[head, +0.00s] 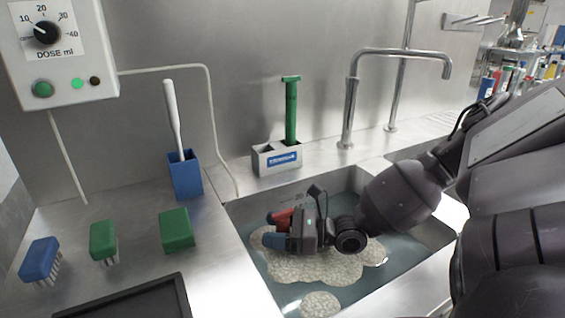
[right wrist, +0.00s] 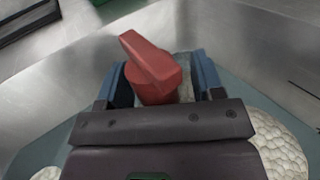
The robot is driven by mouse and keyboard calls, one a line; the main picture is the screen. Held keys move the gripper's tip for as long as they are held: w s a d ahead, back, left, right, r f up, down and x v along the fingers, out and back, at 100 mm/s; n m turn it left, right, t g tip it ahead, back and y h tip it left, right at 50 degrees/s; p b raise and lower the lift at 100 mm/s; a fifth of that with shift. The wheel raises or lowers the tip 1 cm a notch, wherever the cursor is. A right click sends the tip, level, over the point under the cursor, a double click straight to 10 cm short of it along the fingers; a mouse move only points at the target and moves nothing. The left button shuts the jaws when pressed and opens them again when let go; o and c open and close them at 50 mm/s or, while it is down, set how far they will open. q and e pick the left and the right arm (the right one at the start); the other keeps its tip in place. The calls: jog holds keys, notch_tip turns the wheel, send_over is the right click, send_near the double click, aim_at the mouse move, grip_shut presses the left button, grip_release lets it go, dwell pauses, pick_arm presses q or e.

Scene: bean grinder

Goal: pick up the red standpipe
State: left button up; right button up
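The red standpipe (head: 281,215) is in the sink, with its T-shaped top showing at my right gripper. In the right wrist view the red standpipe (right wrist: 150,66) is between the two blue fingers (right wrist: 162,85). The left finger is close beside it, and a gap shows between it and the right finger. My right gripper (head: 274,229) is low in the sink, open around the standpipe. The standpipe's lower part is hidden by the gripper. My left gripper is not in view.
The sink (head: 244,208) holds water with pale foam (head: 330,268). Behind it stand a white holder (head: 268,164) with a green standpipe (head: 291,108) and a tap (head: 349,105). On the left counter are brushes, a green block (head: 176,229) and a blue cup (head: 186,177).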

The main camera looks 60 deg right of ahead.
grip_shut()
